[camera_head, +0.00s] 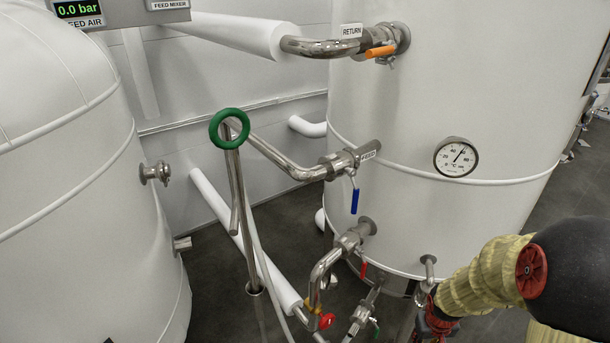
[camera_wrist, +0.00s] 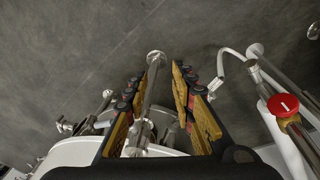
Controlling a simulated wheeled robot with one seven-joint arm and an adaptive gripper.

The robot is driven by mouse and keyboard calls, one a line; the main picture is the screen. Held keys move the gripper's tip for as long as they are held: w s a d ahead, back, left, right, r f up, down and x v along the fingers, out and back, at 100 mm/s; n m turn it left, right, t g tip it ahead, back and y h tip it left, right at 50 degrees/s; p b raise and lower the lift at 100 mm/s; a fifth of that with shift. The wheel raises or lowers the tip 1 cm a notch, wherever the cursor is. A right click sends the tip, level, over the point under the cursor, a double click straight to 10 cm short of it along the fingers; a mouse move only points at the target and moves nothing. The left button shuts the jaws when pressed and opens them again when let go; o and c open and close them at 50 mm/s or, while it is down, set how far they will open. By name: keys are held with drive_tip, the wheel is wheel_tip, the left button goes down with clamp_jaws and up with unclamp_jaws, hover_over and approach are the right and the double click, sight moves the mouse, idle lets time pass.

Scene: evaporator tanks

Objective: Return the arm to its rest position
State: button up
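My arm, in a yellowish sleeve with a black joint, reaches in from the lower right of the head view, in front of the large white tank (camera_head: 420,120). My gripper (camera_wrist: 159,75) shows in the wrist view with its two yellow-padded fingers apart. Nothing is clamped between them. A steel pipe with a round flange (camera_wrist: 155,57) shows in the gap between the fingers, seemingly beyond them. In the head view only dark and red parts of the gripper show, at the bottom edge near the tank's lower pipes; its fingertips are hidden or cut off.
Steel pipes carry an orange handle (camera_head: 380,52), a blue handle (camera_head: 354,201) and red handles. A green ring handwheel (camera_head: 229,128) stands left of the tank. Another white tank (camera_head: 60,200) is at left. A red knob (camera_wrist: 283,104) is right of the gripper. Grey floor lies beyond.

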drive_tip(key=s+a+r+t, duration=0.1)
drive_tip(key=s+a+r, duration=0.3)
drive_tip(key=r, duration=0.6)
drive_tip(key=s+a+r+t+y, duration=0.1)
drive_tip(key=s+a+r, duration=0.4)
drive_tip(key=r, duration=0.6)
drive_tip(key=s+a+r+t+p, duration=0.1)
drive_tip(key=s+a+r, duration=0.4)
drive_tip(key=r, duration=0.6)
drive_tip(key=shift+a+r+t, duration=0.15)
drive_tip(key=shift+a+t, duration=0.1)
drive_tip(key=shift+t, duration=0.25)
